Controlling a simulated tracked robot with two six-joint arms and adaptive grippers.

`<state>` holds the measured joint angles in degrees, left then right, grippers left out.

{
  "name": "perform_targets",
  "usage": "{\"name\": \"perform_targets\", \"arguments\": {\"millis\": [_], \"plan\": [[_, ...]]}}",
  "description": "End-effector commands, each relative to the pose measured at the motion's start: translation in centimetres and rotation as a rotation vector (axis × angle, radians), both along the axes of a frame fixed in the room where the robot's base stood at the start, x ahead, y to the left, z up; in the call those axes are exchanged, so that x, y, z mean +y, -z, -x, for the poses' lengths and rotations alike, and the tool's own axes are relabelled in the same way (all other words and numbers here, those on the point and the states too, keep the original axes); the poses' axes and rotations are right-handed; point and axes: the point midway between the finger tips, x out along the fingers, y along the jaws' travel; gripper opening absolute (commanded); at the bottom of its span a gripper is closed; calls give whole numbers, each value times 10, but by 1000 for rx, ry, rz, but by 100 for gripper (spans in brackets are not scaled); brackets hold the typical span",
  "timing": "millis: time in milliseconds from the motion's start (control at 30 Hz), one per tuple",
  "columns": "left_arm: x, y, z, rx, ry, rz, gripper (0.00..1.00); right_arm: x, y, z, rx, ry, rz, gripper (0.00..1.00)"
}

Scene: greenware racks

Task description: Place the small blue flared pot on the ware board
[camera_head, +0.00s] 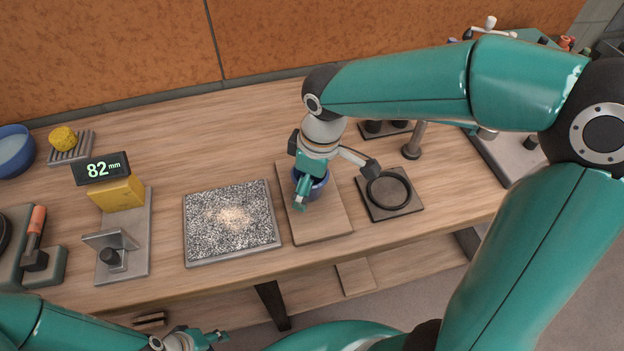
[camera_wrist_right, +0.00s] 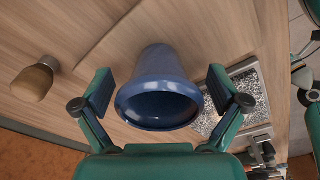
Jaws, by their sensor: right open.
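The small blue flared pot (camera_head: 319,186) appears to stand upright on the ware board (camera_head: 322,222), a plain wooden board near the middle of the bench. In the right wrist view the pot (camera_wrist_right: 160,92) shows its wide dark mouth towards the camera. My right gripper (camera_head: 333,184) is around the pot from above. Its fingers are open, with a visible gap on each side of the pot in the wrist view. The gripper partly hides the pot in the head view. My left gripper (camera_head: 205,339) is at the bottom edge, partly cut off, its jaws unclear.
A speckled slab (camera_head: 231,222) lies left of the board, and a dark square plate with a ring (camera_head: 389,192) lies right. A short post (camera_head: 413,142) stands behind that plate. Further left are a gauge reading 82 mm (camera_head: 101,168) and a blue bowl (camera_head: 14,151).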

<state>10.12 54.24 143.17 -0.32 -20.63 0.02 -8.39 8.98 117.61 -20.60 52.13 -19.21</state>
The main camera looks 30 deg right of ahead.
Motion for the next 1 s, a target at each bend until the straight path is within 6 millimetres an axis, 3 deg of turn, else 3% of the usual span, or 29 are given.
{"name": "perform_targets", "arguments": {"millis": [200,367,800,1000], "plan": [[0,-2,0,0,0,0,40,0,-2,0,0,0,0,97],[0,-4,0,0,0,0,40,-1,-15,0,-4,0,0,97],[0,-14,0,0,0,0,40,-7,-98,8,-4,-1,-1,97],[0,-16,0,0,0,0,40,-8,-119,10,-2,-2,0,97]]}}
